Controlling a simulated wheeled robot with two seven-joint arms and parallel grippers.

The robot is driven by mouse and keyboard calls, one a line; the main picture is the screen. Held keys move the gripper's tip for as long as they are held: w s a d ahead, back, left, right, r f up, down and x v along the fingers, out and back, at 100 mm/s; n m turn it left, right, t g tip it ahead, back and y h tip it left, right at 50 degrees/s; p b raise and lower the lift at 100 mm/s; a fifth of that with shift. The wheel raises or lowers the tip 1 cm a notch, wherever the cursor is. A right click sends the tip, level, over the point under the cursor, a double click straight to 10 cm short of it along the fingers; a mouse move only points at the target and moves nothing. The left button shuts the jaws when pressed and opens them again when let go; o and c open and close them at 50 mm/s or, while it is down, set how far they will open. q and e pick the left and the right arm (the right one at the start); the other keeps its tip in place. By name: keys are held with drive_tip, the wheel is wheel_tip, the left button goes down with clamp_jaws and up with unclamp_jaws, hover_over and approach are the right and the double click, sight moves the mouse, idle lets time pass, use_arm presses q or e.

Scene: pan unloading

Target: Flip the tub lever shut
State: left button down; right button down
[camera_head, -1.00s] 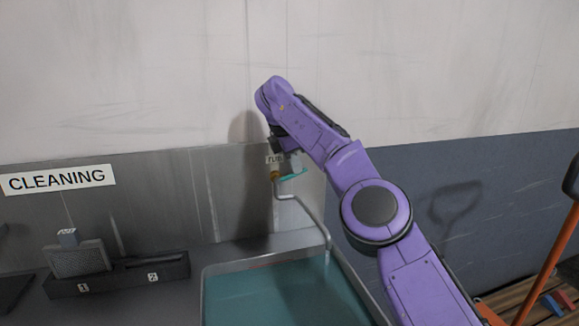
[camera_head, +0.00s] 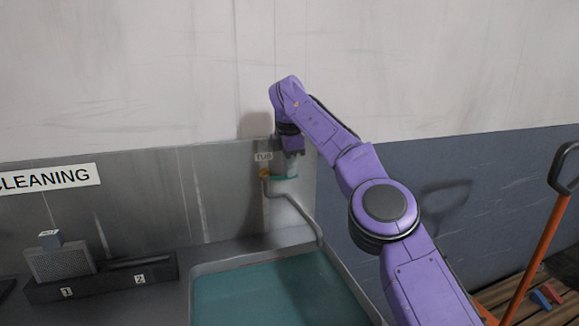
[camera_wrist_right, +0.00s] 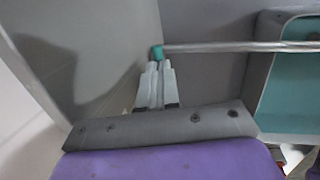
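The teal tub lever (camera_head: 286,178) sits at the tap on the steel back wall, just below the small "TUB" label (camera_head: 264,157). It lies roughly level, pointing right from the orange-brown tap joint (camera_head: 265,174). My right gripper (camera_head: 293,153) points down just above the lever. In the right wrist view its two fingers (camera_wrist_right: 158,66) are close together and look shut, with the teal lever end (camera_wrist_right: 157,52) right at their tips. Whether they touch it I cannot tell. My left gripper is not in view.
The bent metal spout (camera_head: 303,211) runs from the tap over the tub (camera_head: 193,284), which holds teal water. A dark holder (camera_head: 100,279) with a grey block stands on the counter at left. An orange-handled tool (camera_head: 540,245) stands at right.

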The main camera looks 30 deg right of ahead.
drive_tip(key=d+p+v, duration=0.2)
drive_tip(key=p+v, duration=0.6)
drive_tip(key=v, duration=0.6)
drive_tip(key=shift+s+a, duration=0.15)
drive_tip(key=shift+a, duration=0.15)
